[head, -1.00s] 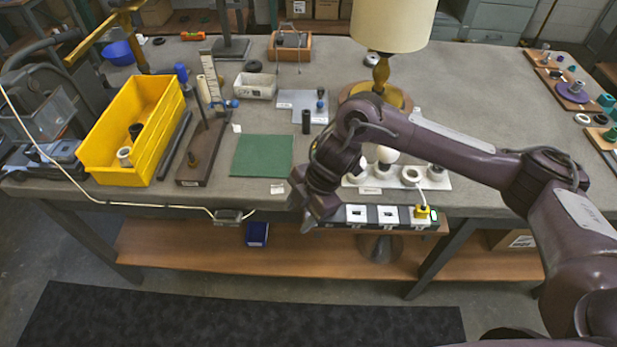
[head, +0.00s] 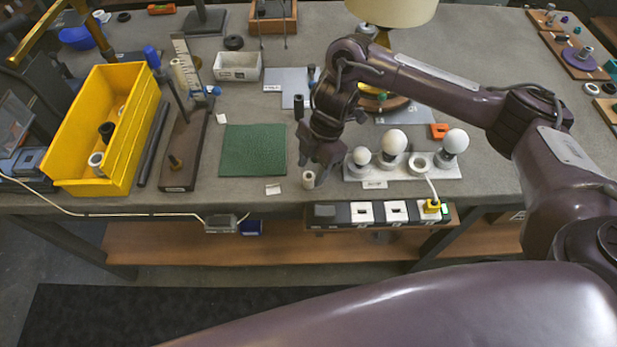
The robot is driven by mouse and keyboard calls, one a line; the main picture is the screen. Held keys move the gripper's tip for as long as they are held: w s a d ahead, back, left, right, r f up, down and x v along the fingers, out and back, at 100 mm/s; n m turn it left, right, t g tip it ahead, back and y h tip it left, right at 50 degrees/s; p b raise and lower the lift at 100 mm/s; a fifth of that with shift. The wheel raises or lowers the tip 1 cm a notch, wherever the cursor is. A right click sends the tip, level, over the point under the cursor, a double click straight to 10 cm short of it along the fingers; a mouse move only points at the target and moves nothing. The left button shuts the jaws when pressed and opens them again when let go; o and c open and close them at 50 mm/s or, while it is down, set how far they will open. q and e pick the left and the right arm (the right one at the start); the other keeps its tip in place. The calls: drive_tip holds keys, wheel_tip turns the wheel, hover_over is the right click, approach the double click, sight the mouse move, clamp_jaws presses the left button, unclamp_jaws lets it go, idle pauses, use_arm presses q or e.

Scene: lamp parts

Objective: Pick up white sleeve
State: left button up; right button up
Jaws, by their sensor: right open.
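A small white sleeve (head: 308,180) stands upright near the front edge of the table in the head view. My right gripper (head: 313,169) is open and points down just above and behind it. Its fingertips are close to the sleeve's top, and I cannot tell whether they touch it or reach around it. My left gripper is not in view.
A white board with bulbs and a ring (head: 440,172) lies right of my gripper. A power strip (head: 378,213) runs along the front edge. A green mat (head: 252,150) and a yellow bin (head: 66,152) are to the left. A black cylinder (head: 299,107) stands behind.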

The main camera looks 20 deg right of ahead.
sight(305, 186)
drive_tip(key=x, duration=0.3)
drive_tip(key=shift+a+f, duration=0.15)
drive_tip(key=shift+f, duration=0.25)
clamp_jaws()
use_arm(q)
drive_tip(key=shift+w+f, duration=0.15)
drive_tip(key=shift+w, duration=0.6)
use_arm(e)
drive_tip(key=shift+r, duration=0.15)
